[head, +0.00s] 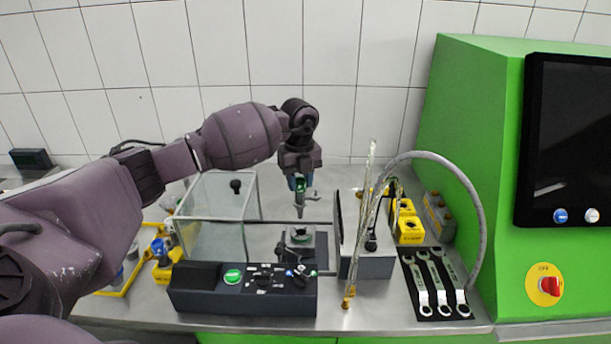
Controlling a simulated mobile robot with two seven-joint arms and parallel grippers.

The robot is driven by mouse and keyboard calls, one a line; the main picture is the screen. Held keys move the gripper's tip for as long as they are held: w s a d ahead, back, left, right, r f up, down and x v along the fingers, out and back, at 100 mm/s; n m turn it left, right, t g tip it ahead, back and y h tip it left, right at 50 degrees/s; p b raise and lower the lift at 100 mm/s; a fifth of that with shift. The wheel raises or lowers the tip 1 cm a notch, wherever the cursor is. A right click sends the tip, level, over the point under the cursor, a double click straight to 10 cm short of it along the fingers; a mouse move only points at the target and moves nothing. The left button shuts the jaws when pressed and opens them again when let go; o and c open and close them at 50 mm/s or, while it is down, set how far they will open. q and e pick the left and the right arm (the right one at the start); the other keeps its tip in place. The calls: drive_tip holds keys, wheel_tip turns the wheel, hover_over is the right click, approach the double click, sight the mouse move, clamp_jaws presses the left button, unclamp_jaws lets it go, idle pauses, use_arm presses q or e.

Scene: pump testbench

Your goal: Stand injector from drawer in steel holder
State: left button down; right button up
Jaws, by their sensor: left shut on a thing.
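My left gripper (297,182) points straight down over the bench and is shut on the injector (300,200). The injector is a slim upright piece with a green part near the jaws and a small side stub. Its upper end is hidden between the fingers. The steel holder (301,238) stands below it, inside a rectangular framed area of the bench. The injector's lower tip hangs above the holder, apparently with a small gap. My right gripper is not in view.
A clear glass box (215,225) stands left of the holder. A black control box (242,290) lies in front. Right are a grey box with a dark panel (372,262), clear tubes (367,205), a grey hose (470,200), wrenches on a black mat (434,280) and a green cabinet (470,120).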

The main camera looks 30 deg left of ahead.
sight(300, 202)
use_arm(q)
drive_tip(key=shift+s+f, duration=0.2)
drive_tip(key=shift+f, duration=0.15)
drive_tip(key=shift+f+b, duration=0.35)
drive_tip(key=shift+b, duration=0.1)
wheel_tip(300, 202, down, 2)
drive_tip(key=shift+f+b, duration=0.1)
drive_tip(key=shift+b, duration=0.55)
drive_tip(key=shift+f, duration=0.15)
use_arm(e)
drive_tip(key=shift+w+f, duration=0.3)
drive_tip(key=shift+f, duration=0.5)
use_arm(q)
drive_tip(key=shift+w, duration=0.1)
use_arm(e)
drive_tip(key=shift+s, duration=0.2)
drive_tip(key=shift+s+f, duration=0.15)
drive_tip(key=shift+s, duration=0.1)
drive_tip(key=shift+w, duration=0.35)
